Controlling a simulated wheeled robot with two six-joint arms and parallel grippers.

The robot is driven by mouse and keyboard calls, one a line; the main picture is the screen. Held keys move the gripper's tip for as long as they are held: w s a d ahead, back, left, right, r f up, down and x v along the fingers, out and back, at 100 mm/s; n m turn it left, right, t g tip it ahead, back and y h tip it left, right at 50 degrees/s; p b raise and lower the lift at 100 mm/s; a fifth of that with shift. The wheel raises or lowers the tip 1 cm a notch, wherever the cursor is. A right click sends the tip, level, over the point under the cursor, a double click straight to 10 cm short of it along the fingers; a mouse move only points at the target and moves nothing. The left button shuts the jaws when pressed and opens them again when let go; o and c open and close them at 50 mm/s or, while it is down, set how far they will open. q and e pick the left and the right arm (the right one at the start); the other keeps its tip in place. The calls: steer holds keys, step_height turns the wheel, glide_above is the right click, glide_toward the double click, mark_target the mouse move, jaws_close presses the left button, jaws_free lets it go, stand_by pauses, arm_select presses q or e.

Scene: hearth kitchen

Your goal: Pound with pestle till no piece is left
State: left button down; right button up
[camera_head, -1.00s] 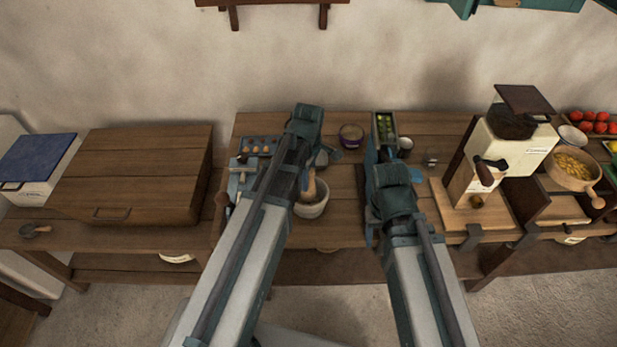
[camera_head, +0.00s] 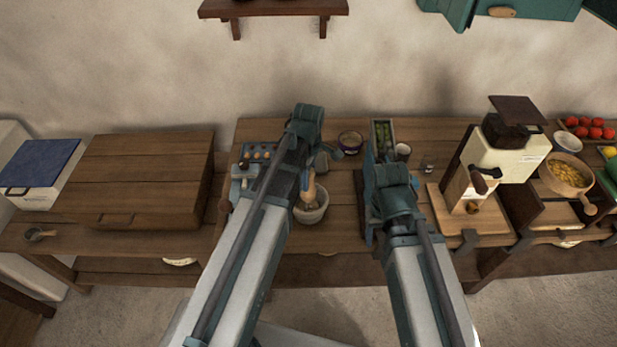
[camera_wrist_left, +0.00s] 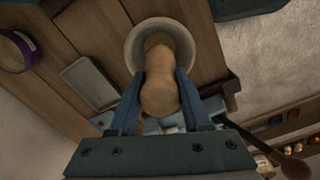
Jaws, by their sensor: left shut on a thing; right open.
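A wooden pestle (camera_head: 310,188) stands in a pale grey mortar (camera_head: 315,214) on the middle table. My left gripper (camera_wrist_left: 158,98) is shut on the upper part of the pestle (camera_wrist_left: 160,92), which points down into the mortar (camera_wrist_left: 190,40) in the left wrist view. The pestle and jaws hide most of the bowl's inside, so I cannot tell whether pieces lie in it. My right arm reaches over the table to the right of the mortar; its gripper (camera_head: 372,172) is open, with its fingers largely hidden by the arm.
A purple-rimmed bowl (camera_head: 350,142) and a narrow tray of green things (camera_head: 383,136) stand behind the mortar. A tray with small round things (camera_head: 258,153) is to the left. A wooden chest (camera_head: 140,180) stands further left, a grinder (camera_head: 500,150) at right.

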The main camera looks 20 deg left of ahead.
arm_select(q)
steer(key=shift+f, duration=0.2)
steer(key=shift+f+b, duration=0.65)
steer(key=shift+b, duration=0.15)
step_height(320, 180, down, 3)
steer(key=b, duration=0.3)
steer(key=shift+f, duration=0.1)
steer(key=shift+r+p, duration=2.3)
steer(key=shift+r, duration=0.1)
steer(key=shift+f, duration=0.15)
steer(key=shift+f+b, duration=0.65)
steer(key=shift+b, duration=0.15)
steer(key=shift+r+p, duration=0.8)
